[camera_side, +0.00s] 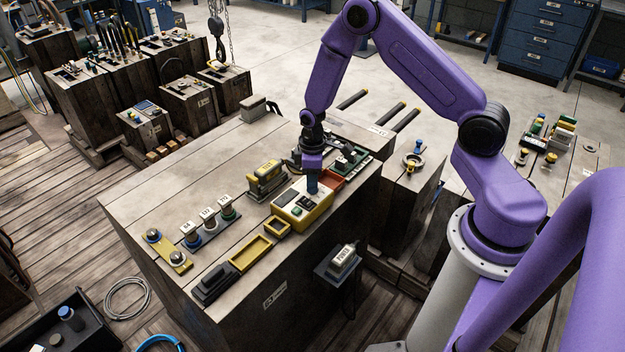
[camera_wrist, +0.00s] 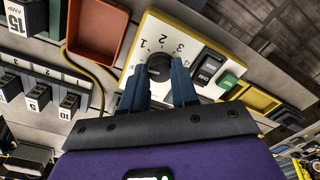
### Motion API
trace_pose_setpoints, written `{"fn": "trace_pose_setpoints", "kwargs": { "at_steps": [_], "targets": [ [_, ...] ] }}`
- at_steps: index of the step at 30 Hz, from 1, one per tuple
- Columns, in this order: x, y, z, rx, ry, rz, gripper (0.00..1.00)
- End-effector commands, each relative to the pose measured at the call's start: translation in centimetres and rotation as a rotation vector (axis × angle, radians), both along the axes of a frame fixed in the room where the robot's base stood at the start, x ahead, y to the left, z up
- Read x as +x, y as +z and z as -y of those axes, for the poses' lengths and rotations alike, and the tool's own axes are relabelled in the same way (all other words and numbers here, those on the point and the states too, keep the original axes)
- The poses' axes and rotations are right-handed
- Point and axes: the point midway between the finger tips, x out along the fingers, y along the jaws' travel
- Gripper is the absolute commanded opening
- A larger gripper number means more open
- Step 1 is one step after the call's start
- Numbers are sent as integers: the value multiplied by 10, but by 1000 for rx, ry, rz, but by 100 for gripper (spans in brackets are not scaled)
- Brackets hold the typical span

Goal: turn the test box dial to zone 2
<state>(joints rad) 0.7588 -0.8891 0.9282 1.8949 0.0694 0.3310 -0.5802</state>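The test box (camera_side: 303,208) is yellow with a pale top and stands near the edge of the wooden block top. In the wrist view, the test box (camera_wrist: 203,48) shows a round black dial (camera_wrist: 159,67) with printed numbers around its far side. Its pointer cannot be made out. My gripper (camera_side: 312,190) points down onto the box. In the wrist view, the two blue-grey fingers of my gripper (camera_wrist: 161,76) stand apart with their tips on either side of the dial. Whether they press on it cannot be told. The fingers partly hide the dial's near side.
On the box beside the dial are a black switch (camera_wrist: 209,68) and a green button (camera_wrist: 229,80). A red-orange tray (camera_wrist: 97,32) lies close by, with a yellow cable near it. Yellow trays (camera_side: 250,254) and labelled plugs (camera_side: 208,220) stand left of the box.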

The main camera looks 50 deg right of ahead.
Motion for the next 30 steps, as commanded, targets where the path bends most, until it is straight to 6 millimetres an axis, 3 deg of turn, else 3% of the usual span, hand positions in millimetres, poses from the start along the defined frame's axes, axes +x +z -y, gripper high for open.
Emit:
{"fn": "trace_pose_setpoints", "kwargs": {
  "at_steps": [1,2,14,30],
  "targets": [
    [0,0,0,-1,0,-1,9],
    [0,0,0,0,0,-1,0],
    [-1,0,-1,0,-53,-3,0],
    [-1,0,0,-1,-490,-4,0]
  ]
}}
